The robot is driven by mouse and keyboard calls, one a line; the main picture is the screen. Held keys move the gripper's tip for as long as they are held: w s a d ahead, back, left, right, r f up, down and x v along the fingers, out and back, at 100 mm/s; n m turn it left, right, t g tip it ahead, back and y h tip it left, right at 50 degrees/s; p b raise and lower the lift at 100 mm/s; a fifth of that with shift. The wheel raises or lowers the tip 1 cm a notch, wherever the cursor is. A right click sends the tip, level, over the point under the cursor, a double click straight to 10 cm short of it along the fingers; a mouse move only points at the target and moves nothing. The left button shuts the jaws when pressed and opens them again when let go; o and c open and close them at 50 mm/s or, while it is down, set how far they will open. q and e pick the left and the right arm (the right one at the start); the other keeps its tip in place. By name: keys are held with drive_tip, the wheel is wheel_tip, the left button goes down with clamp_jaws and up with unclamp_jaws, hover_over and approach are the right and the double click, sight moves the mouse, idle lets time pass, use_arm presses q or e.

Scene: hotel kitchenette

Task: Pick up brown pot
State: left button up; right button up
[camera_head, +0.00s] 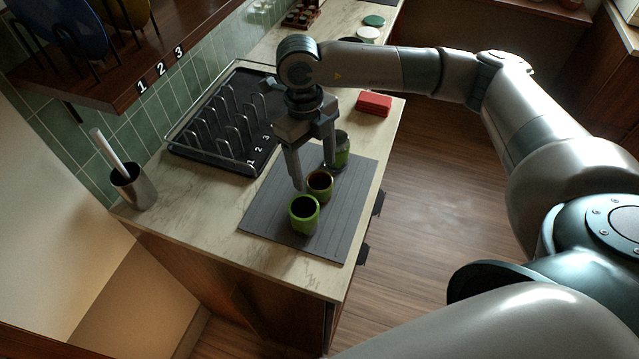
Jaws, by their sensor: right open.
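The brown pot (320,190) stands upright on the dark grey mat (351,209), in a row between two green pots. One green pot (304,222) is just in front of it, and another green pot (343,152) stands behind it to the right. My right gripper (313,177) points down over the mat, open and empty. Its fingertips are close to the brown pot's rim, one on the left and one toward the back right. I cannot tell whether they touch it. My left gripper is not in view.
A black rack tray (186,145) with wire dividers lies left of the mat. A red box (373,104) is at the counter's right edge. A metal cup with a brush (135,188) stands at far left. Shelf (150,75) overhangs upper left. Bare counter lies left of the mat.

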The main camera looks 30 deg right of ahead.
sight(319, 183)
drive_tip(key=shift+f, duration=0.5)
drive_tip(key=shift+s+d+f+p, duration=0.15)
drive_tip(key=shift+f+p, duration=0.1)
drive_tip(key=shift+p, duration=0.25)
drive_tip(key=shift+s+d+f+p, duration=0.15)
drive_tip(key=shift+d+f+p, duration=0.05)
drive_tip(key=shift+f+p, duration=0.55)
drive_tip(key=shift+s+d+f+p, duration=0.15)
drive_tip(key=shift+f+p, duration=0.45)
drive_tip(key=shift+f, duration=0.95)
drive_tip(key=c, duration=1.3)
